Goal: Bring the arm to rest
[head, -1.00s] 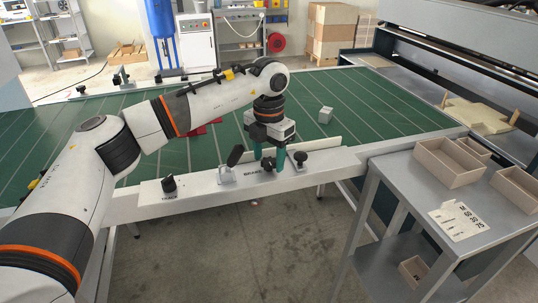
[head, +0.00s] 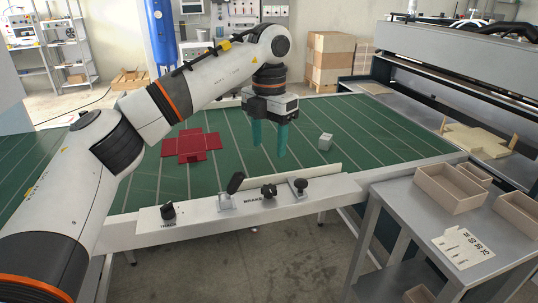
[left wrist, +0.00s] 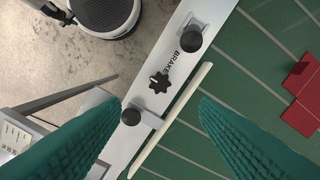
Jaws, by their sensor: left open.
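My left gripper (head: 269,152) is open and empty, its teal fingers pointing down above the green table (head: 380,125), behind the white front rail (head: 240,212). In the left wrist view its two fingers (left wrist: 160,140) stand wide apart with nothing between them. A black star knob (head: 269,190) labelled BRAKE sits on the rail below the gripper, apart from it; it also shows in the left wrist view (left wrist: 159,82). My right gripper is in neither view.
A red cross-shaped blank (head: 190,147) and a small grey block (head: 325,141) lie on the table. The rail carries a black lever (head: 235,183), a TRACK knob (head: 168,211) and a round knob (head: 299,186). A grey side stand with open boxes (head: 450,185) is at right.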

